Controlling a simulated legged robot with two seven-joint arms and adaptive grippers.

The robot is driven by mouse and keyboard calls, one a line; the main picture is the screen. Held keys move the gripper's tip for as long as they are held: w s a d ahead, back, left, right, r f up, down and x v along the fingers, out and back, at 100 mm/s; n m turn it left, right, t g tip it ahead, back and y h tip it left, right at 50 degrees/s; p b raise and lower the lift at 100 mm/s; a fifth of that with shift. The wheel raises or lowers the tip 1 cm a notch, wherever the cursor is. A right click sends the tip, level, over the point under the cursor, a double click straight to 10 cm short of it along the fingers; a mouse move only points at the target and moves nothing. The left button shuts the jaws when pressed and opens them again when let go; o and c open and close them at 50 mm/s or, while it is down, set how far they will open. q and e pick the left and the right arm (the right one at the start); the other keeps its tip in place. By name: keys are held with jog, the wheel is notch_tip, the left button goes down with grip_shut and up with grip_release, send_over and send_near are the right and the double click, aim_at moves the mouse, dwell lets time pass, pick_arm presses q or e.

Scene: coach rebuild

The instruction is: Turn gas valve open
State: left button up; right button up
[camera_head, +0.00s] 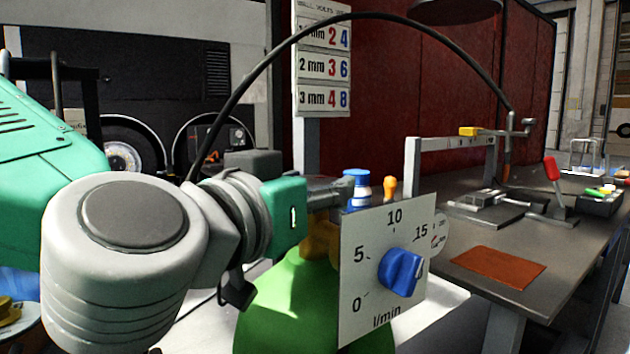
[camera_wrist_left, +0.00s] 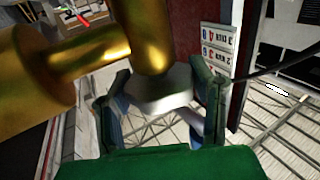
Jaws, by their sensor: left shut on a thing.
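A green gas cylinder (camera_head: 280,315) stands low in the middle of the head view, with brass valve fittings (camera_head: 322,238) on top. My left gripper (camera_head: 335,190) is at the top of these fittings, largely hidden behind my own wrist. In the left wrist view, its two green fingers (camera_wrist_left: 160,100) are on either side of a pale grey valve handle (camera_wrist_left: 165,88) below a brass stem (camera_wrist_left: 145,35), shut on it. A white flow dial (camera_head: 360,250) marked l/min has a blue knob (camera_head: 400,272), turned toward the right-hand marks. My right gripper is not in view.
A dark workbench (camera_head: 560,245) stands at the right, with an orange-brown plate (camera_head: 498,267) and a red-handled tool (camera_head: 551,168). A black cable (camera_head: 390,17) arches overhead. A sign (camera_head: 322,65) stands behind. A blue-and-white item (camera_head: 357,188) is close beside my gripper.

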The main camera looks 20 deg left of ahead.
aim_at(313, 178)
pick_arm(q)
jog(key=shift+r+n+y+p, duration=0.1)
jog(key=shift+n+y+p, duration=0.5)
jog(key=shift+y, duration=0.5)
jog(key=o, duration=1.2)
notch_tip(313, 178, up, 10)
jog(key=shift+f, duration=0.1)
